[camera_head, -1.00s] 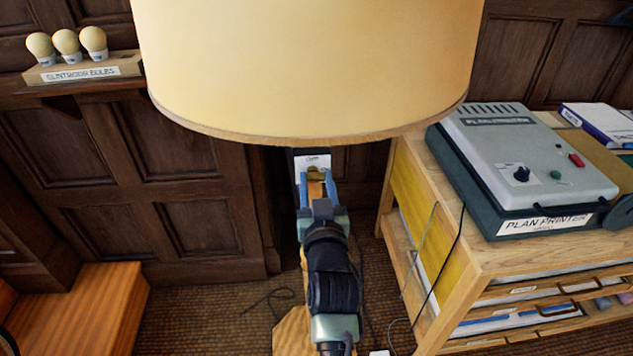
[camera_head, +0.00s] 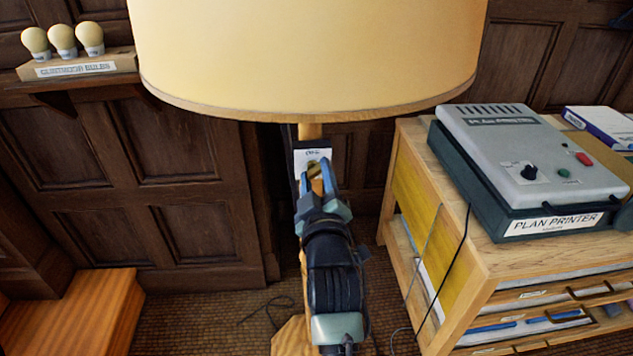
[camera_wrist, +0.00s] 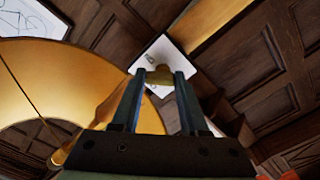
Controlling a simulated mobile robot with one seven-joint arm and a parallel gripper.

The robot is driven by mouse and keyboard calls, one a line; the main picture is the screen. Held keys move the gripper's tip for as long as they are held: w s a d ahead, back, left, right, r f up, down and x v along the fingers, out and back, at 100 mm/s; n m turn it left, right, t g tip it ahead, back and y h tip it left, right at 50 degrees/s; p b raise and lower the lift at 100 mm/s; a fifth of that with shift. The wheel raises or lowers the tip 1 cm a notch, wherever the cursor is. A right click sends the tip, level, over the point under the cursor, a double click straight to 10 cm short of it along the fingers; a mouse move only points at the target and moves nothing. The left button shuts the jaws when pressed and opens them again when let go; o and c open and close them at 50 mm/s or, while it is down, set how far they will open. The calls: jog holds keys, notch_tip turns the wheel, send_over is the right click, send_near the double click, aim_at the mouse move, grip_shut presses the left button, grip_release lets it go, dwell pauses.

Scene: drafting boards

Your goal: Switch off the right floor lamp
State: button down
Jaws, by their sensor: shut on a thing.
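The floor lamp has a large cream shade (camera_head: 310,55) filling the top middle of the head view. Below it are its wooden post (camera_head: 310,132) and a wooden foot (camera_head: 292,338) on the floor. A white switch plate (camera_head: 313,155) with small, unreadable lettering is on the post. My gripper (camera_head: 317,172) is at this plate, its blue fingers pointing up and away. In the wrist view, my gripper (camera_wrist: 160,77) is closed on a brass-coloured knob (camera_wrist: 160,75) in front of the white plate (camera_wrist: 155,52), which looks tilted there. The fingers partly hide the knob.
A wooden cabinet (camera_head: 470,255) stands close on the right, bearing a plan printer (camera_head: 530,165). A cable hangs down its side. Several bulbs (camera_head: 62,40) sit on a wall shelf at left. A wooden bench (camera_head: 75,310) is at lower left. Dark panelling is behind.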

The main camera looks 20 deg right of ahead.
jog(key=n+b, duration=0.1)
jog(key=n, duration=0.3)
jog(key=shift+n, duration=0.3)
jog(key=n, duration=0.5)
jog(key=shift+a+r, duration=0.1)
jog(key=shift+a, duration=0.05)
jog(key=shift+n, duration=0.3)
jog(key=shift+c, duration=2.1)
grip_release()
jog(key=b+v, duration=0.1)
jog(key=v, duration=1.2)
